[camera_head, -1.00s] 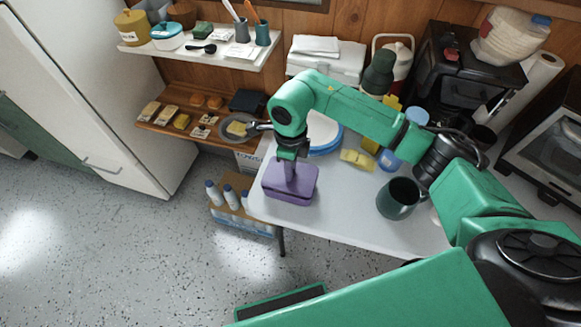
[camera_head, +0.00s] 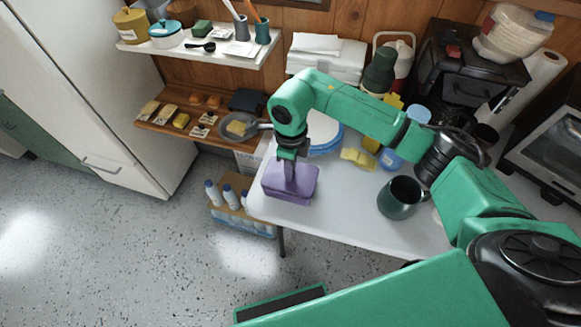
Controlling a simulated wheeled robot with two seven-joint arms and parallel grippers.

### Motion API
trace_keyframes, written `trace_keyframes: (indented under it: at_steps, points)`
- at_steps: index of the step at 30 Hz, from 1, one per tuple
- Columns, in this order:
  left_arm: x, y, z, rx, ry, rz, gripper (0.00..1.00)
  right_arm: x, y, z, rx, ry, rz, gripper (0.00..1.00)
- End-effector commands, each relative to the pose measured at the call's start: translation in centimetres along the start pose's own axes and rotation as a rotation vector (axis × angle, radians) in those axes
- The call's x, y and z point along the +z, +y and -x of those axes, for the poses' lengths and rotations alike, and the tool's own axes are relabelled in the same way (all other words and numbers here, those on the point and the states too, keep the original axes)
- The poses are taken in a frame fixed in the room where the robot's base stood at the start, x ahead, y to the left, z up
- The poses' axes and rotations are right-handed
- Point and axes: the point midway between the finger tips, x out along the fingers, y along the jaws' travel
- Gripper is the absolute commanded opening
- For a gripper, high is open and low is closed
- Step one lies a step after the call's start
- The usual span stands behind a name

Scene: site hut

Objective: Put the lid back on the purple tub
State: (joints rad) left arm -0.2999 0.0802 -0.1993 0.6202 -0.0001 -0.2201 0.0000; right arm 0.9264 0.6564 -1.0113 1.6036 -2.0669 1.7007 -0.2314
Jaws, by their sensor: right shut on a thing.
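The purple tub (camera_head: 288,200) stands near the left edge of the white table. Its purple lid (camera_head: 305,174) lies flat over the tub's mouth and looks lined up with it. I cannot tell whether it is fully seated. My right gripper (camera_head: 290,182) points down from above and is shut on the lid at its middle. The fingertips are partly hidden against the purple surface. My left gripper is not in view.
A dark green mug (camera_head: 400,198) stands right of the tub. Yellow sponges (camera_head: 358,158) and a blue-rimmed plate (camera_head: 325,136) are behind. A pan (camera_head: 238,128) sits at the lower shelf's end. Bottles (camera_head: 229,194) stand in a box below the table's left edge.

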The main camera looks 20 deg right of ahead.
Motion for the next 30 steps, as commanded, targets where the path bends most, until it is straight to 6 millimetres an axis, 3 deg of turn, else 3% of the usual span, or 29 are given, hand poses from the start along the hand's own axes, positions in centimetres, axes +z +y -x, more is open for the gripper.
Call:
trace_keyframes:
  at_steps: [11, 12, 14, 15, 21, 24, 30]
  points:
    - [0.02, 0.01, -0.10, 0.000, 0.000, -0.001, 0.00, 0.01, 0.00, -0.04, 0.000, 0.000, 0.000, 0.00]
    - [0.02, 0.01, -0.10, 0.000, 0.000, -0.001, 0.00, 0.01, 0.00, -0.04, 0.000, 0.000, 0.000, 0.32]
    - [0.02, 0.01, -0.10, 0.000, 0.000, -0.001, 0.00, 0.01, 0.00, -0.04, 0.000, 0.000, 0.000, 0.55]
    - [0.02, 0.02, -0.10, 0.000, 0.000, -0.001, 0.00, 0.01, 0.00, -0.04, 0.000, 0.000, 0.000, 0.60]
    - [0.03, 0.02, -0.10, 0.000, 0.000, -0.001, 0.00, 0.01, 0.00, -0.04, 0.000, 0.000, 0.000, 0.60]
    - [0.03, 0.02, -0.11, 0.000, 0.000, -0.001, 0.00, 0.00, 0.00, -0.05, 0.000, 0.000, 0.000, 0.90]
    - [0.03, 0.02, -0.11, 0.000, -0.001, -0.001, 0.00, 0.01, 0.01, -0.05, 0.000, 0.000, 0.000, 0.90]
